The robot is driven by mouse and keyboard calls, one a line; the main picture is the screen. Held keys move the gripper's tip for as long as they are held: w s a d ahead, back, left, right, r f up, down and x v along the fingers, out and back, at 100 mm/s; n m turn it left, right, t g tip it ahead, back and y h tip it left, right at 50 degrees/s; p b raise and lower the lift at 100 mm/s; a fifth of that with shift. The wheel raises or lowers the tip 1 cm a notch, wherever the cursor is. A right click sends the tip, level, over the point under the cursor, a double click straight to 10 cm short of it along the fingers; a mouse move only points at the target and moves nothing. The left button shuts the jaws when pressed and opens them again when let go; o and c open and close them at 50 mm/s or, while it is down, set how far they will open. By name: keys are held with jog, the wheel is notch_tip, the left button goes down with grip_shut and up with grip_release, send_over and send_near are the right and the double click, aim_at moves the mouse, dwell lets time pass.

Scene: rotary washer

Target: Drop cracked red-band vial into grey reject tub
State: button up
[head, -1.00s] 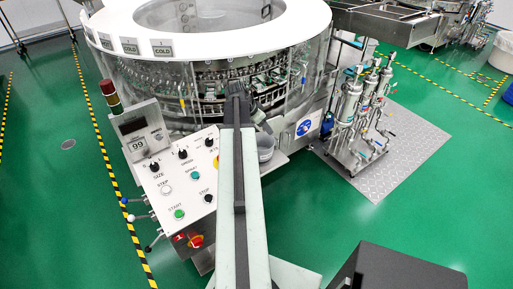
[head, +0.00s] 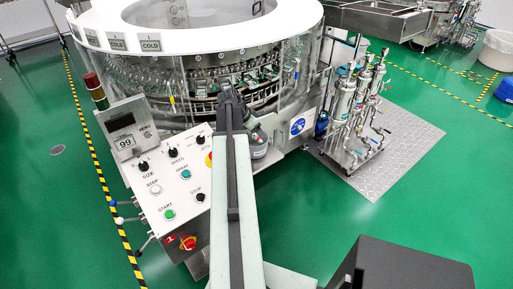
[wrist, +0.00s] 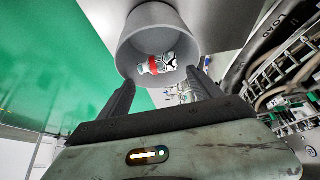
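A vial with a red band (wrist: 154,65) lies on its side inside the round grey tub (wrist: 133,42) in the wrist view. Dark markings show on its glass, but I cannot make out a crack for certain. My gripper (wrist: 161,85) is open, its two dark fingers apart at the near rim of the tub, with the vial beyond the tips and apparently clear of them. In the head view, my gripper (head: 231,95) is at the front of the washer, and the grey tub (head: 260,152) is partly hidden behind my arm.
The rotary washer (head: 285,40) with its white top ring stands behind the tub. A sloping control panel (head: 172,185) with knobs and buttons is to the left of my arm. A filter stand (head: 345,110) on a metal floor plate is at the right. Green floor (head: 430,215) is clear further right.

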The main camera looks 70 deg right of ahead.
jog(key=p+v, duration=0.6)
jog(key=v, duration=0.2)
jog(key=shift+p, duration=0.4)
jog(key=shift+d, duration=0.1)
